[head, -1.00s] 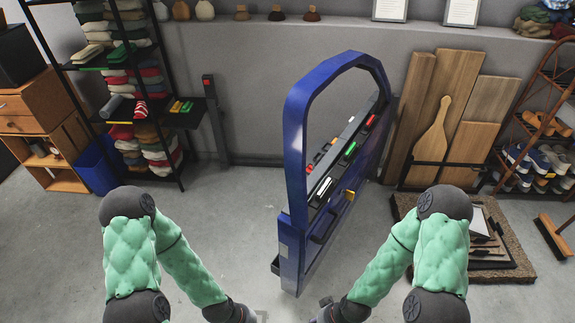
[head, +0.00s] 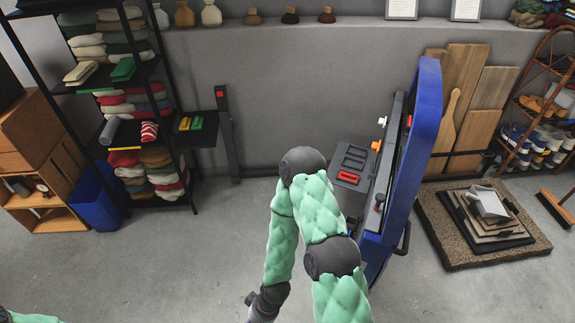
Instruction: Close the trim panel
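The blue car door (head: 421,135) stands upright right of centre, seen nearly edge-on. A grey trim panel (head: 352,162) with dark recesses and red parts juts out from its left side; its lower part is hidden behind my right arm. Whether the panel touches the door along its whole edge cannot be told. My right arm comes up from the bottom and bends back down left of the door. Its gripper (head: 262,306) is low, left of the door and apart from it, cut by the bottom edge; its fingers do not show clearly. My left gripper is out of view.
A black shelf (head: 112,72) with folded cloths stands at the left, beside a blue bin (head: 97,203). Wooden boards (head: 487,125) lean on the wall behind the door. A brown mat (head: 440,230) with stacked items lies at the right. The floor left of the door is clear.

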